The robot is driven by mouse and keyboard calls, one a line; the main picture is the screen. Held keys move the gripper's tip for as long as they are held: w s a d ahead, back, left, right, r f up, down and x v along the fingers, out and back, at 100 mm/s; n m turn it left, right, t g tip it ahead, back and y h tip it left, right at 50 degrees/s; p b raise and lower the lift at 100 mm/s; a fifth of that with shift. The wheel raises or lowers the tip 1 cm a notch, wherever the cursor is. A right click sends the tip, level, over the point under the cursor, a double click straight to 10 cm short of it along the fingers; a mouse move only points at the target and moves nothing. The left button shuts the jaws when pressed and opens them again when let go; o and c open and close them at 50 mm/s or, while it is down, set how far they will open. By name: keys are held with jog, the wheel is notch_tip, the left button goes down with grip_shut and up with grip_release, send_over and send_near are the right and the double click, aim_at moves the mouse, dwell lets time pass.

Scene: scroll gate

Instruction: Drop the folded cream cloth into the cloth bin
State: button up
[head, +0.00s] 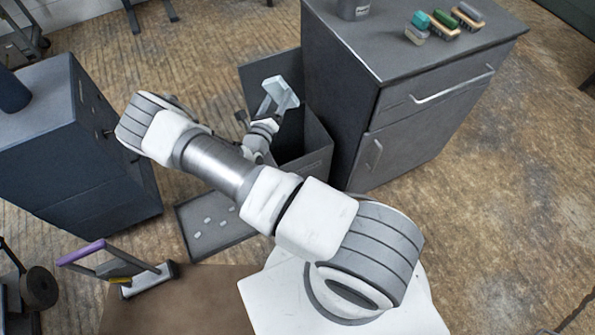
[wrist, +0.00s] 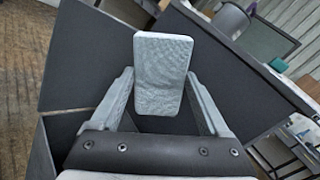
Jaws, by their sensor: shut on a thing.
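The folded cloth (wrist: 164,72) is a pale, textured block, looking more grey-white than cream. My gripper (wrist: 162,85) is shut on it, with one finger on each side. In the head view the cloth (head: 284,90) is at the end of my gripper (head: 273,98), held up over or near a dark open bin (head: 312,160). The bin stands on the floor against the grey cabinet; my arm hides part of it. In the wrist view dark panels (wrist: 90,60) fill the space behind the cloth; the bin's floor is not clearly visible.
A grey cabinet (head: 400,110) with brushes (head: 443,24) on top stands right of the bin. A dark blue cabinet (head: 75,150) stands at left. A shallow tray (head: 190,216) with small pale pieces lies on the floor. A purple-handled tool (head: 115,268) sits on a brown surface.

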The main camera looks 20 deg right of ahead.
jog(key=d+f+g+b, duration=0.1)
jog(key=d+f+b, duration=0.1)
jog(key=f, duration=0.6)
jog(key=d+f+m+h+b, duration=0.1)
jog(key=d+f+b, duration=0.2)
jog(key=f, duration=0.6)
jog(key=shift+w+g+b, duration=0.2)
jog(key=shift+g+b, duration=0.2)
jog(key=shift+b, duration=0.35)
jog(key=shift+d+f, duration=0.1)
jog(key=o, duration=1.1)
jog(key=shift+c, duration=0.2)
jog(key=shift+s, duration=0.1)
jog(key=p+v, duration=0.2)
jog(key=v, duration=1.5)
